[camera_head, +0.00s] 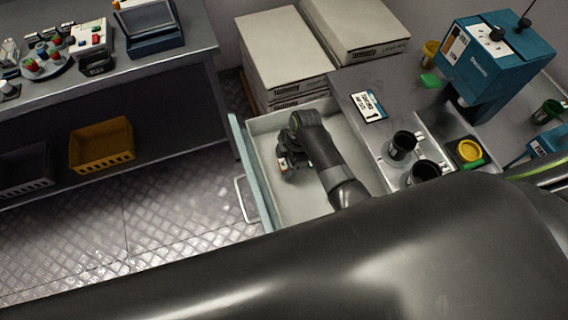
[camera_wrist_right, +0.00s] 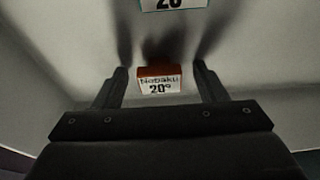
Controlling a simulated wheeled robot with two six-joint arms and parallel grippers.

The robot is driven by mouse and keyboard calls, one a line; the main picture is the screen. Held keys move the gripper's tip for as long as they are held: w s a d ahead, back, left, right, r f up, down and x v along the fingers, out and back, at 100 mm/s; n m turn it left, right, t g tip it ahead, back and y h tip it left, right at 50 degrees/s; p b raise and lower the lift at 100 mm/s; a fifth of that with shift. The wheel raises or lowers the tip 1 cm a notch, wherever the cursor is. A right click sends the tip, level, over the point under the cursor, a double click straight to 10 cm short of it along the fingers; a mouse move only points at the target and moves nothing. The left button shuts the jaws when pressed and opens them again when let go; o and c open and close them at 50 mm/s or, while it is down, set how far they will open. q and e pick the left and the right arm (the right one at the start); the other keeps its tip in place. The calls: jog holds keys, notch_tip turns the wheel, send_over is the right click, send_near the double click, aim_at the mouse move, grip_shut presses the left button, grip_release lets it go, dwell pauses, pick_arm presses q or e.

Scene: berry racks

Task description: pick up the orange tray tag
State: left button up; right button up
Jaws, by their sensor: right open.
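The orange tray tag (camera_wrist_right: 159,79) is a small block with an orange-brown top and a white front label printed with "20°". It lies on the floor of the open drawer (camera_head: 262,125). In the right wrist view my right gripper (camera_wrist_right: 160,85) is open, with one finger on each side of the tag and visible gaps to both. In the head view the same gripper (camera_head: 284,163) reaches down into the drawer and hides most of the tag. My left gripper is not in view.
A second label marked "20" (camera_wrist_right: 174,4) shows at the top of the wrist view. The drawer walls surround my gripper. The counter at right holds a white card (camera_head: 369,106), dark cups (camera_head: 402,145) and a blue machine (camera_head: 487,58). White boxes (camera_head: 284,48) stand behind.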

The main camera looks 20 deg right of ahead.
jog(key=shift+f, duration=0.1)
jog(key=c, duration=1)
jog(key=shift+c, duration=0.2)
